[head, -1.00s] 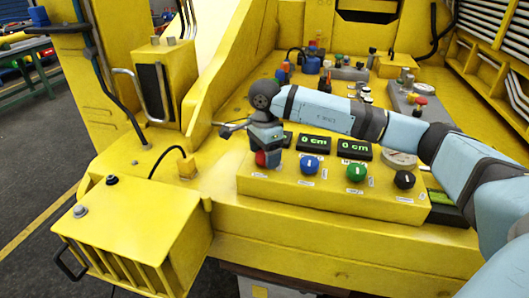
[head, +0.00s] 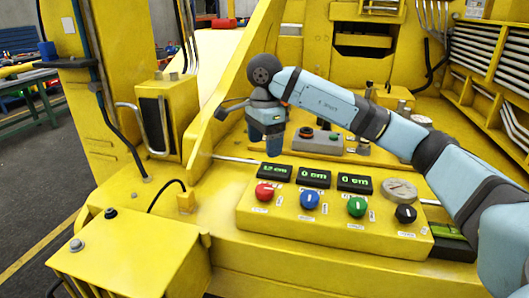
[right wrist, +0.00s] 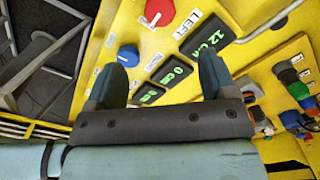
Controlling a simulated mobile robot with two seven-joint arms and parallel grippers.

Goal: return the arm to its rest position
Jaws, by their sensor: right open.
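My right arm reaches in from the right in the head view. Its gripper (head: 270,150) points down, open and empty, above and behind the red knob (head: 264,191), apart from it. In the right wrist view the two fingers of the gripper (right wrist: 168,55) stand apart with nothing held between them. The red knob (right wrist: 158,12) and blue knob (right wrist: 128,56) show beyond the fingers. My left gripper is not in view.
A yellow control box (head: 330,232) also carries a green knob (head: 357,207) and a black knob (head: 405,213). Its left display (head: 275,172) reads 12 cm; the other two read 0 cm. A second panel (head: 318,141) stands behind. A yellow box (head: 130,255) is at front left.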

